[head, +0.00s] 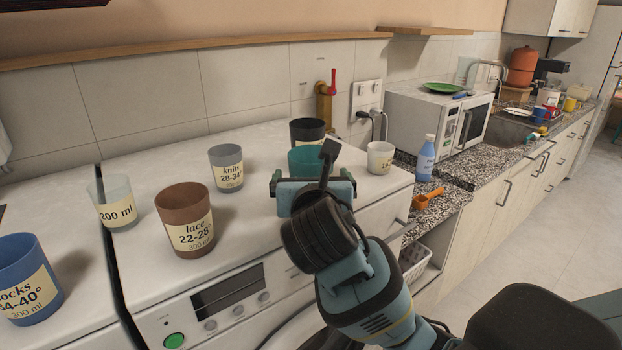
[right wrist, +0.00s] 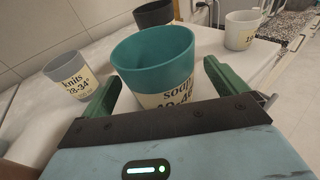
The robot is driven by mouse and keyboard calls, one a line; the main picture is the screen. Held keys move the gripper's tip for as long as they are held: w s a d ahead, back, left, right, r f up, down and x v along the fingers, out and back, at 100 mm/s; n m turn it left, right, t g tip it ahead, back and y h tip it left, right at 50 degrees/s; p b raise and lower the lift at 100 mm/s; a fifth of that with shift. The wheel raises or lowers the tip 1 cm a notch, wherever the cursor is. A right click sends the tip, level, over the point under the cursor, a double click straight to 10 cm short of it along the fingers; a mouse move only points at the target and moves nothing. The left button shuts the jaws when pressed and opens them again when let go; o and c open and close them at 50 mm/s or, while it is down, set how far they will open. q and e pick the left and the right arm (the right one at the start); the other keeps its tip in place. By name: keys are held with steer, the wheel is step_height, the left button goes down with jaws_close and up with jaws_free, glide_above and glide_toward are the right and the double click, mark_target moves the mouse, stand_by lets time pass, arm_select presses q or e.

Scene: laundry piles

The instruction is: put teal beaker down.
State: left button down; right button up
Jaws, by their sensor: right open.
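The teal beaker (head: 306,160) stands upright on the white washing machine top, mostly hidden behind my right gripper in the head view. In the right wrist view the teal beaker (right wrist: 155,65) shows its open rim and a cream label. My right gripper (right wrist: 158,85) is open, with one green finger on each side of the beaker's lower part. A gap shows between the beaker and the right-hand finger; contact on the left is hard to tell. In the head view the right gripper (head: 314,182) is seen from behind. My left gripper is not in view.
A black beaker (head: 307,131) stands just behind the teal one, a white beaker (head: 380,158) to its right, a grey beaker (head: 226,168) and a brown beaker (head: 185,220) to its left. A clear beaker (head: 113,206) and a blue beaker (head: 28,278) stand farther left. The wall is behind.

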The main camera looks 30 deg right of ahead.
mark_target(307, 151)
steer(key=shift+x, duration=1.05)
steer(key=c, duration=1.1)
steer(key=shift+c, duration=0.2)
steer(key=shift+r, duration=0.15)
steer(key=shift+r, duration=0.55)
steer(key=shift+s+a+r, duration=0.2)
steer(key=shift+a+r, duration=0.05)
steer(key=shift+r, duration=0.35)
steer(key=shift+s+a+r, duration=0.15)
steer(key=shift+a+r, duration=0.1)
steer(key=shift+r, duration=0.35)
steer(key=s+a+r, duration=0.1)
steer(key=s+a, duration=0.8)
steer(key=a, duration=0.2)
steer(key=shift+s, duration=0.4)
